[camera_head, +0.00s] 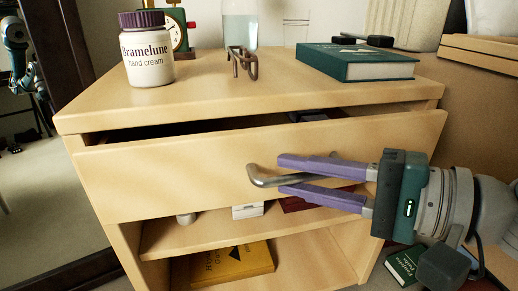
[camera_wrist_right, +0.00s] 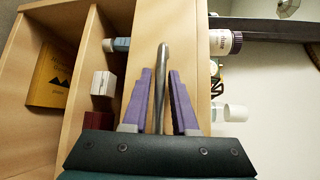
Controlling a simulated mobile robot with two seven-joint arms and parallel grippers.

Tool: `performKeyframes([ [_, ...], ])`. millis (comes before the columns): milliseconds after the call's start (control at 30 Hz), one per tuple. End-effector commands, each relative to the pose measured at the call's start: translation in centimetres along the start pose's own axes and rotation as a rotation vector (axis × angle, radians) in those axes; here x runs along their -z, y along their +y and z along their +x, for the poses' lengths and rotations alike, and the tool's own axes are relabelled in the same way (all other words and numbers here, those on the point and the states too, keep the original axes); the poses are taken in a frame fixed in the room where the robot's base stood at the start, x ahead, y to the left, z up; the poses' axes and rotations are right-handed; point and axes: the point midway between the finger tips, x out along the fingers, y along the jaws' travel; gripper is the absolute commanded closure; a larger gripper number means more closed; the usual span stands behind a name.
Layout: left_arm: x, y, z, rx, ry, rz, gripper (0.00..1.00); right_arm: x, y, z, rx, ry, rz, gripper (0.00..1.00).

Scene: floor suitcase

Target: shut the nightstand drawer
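The nightstand drawer (camera_head: 190,175) is partly open; a dark gap shows between its front and the nightstand top (camera_head: 225,88). Its metal bar handle (camera_head: 258,178) sticks out from the middle of the front. My right gripper (camera_head: 280,175) reaches in from the right with its purple fingers apart, one on each side of the handle. In the wrist view the handle (camera_wrist_right: 161,75) runs between the two fingers, with narrow gaps beside it, so the gripper looks open around it. My left gripper is not in view.
On the top stand a hand cream jar (camera_head: 148,62), a clock (camera_head: 176,30), a glass bottle (camera_head: 240,25), glasses (camera_head: 243,62) and a green book (camera_head: 355,62). A yellow book (camera_head: 232,264) lies on the lower shelf. Another green book (camera_head: 405,264) is on the floor at right.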

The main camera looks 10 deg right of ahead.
Motion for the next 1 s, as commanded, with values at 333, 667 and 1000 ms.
performKeyframes([
  [333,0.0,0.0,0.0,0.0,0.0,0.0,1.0,-0.01,0.04,-0.04,-0.001,-0.001,0.0,1.0],
  [667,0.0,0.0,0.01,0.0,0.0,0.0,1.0,-0.02,0.06,-0.04,-0.001,-0.001,0.0,1.0],
  [1000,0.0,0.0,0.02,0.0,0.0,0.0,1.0,-0.02,0.09,-0.05,-0.002,-0.001,0.0,1.0],
])
